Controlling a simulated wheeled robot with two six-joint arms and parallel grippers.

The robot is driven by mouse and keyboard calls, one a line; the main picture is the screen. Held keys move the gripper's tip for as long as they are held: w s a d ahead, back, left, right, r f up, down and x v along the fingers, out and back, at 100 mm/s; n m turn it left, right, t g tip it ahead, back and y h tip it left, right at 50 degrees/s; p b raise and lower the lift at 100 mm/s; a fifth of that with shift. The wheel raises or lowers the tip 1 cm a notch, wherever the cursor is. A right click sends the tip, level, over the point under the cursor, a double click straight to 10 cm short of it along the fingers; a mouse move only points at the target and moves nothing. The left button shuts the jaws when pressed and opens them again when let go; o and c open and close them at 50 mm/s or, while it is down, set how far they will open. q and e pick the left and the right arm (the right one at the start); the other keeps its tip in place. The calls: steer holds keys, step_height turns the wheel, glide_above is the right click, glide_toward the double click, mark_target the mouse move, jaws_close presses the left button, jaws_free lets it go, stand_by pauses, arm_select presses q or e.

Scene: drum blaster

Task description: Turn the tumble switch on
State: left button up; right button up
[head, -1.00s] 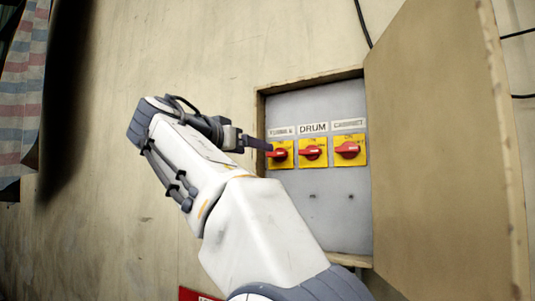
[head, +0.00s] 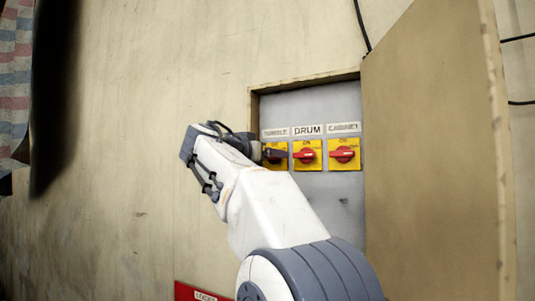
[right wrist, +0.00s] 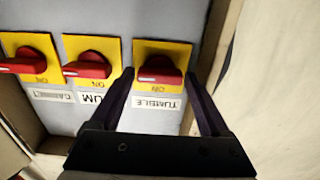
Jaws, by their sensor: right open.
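The tumble switch (right wrist: 160,70) is a red knob on a yellow plate, with its handle lying about crosswise. Its TUMBLE label (right wrist: 155,103) appears upside down in the right wrist view. In the head view the switch (head: 275,163) is the leftmost of three, partly hidden by my right gripper (head: 267,153). My right gripper is open, also seen in the right wrist view (right wrist: 158,76), with one finger on each side of the red handle. I cannot tell whether the fingers touch it. My left gripper is not in view.
The drum switch (head: 307,154) and cabinet switch (head: 344,154) sit to the right, handles also crosswise. The grey panel is recessed in a wooden frame (head: 252,110). An open wooden door (head: 430,150) stands at right. A black cable (head: 362,25) hangs above.

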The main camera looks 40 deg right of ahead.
steer(key=c, duration=1.1)
steer(key=shift+n, duration=0.3)
steer(key=n, duration=1.7)
steer(key=shift+w+a+f, duration=0.1)
steer(key=shift+w, duration=0.05)
steer(key=shift+n, duration=0.3)
steer(key=o, duration=1.1)
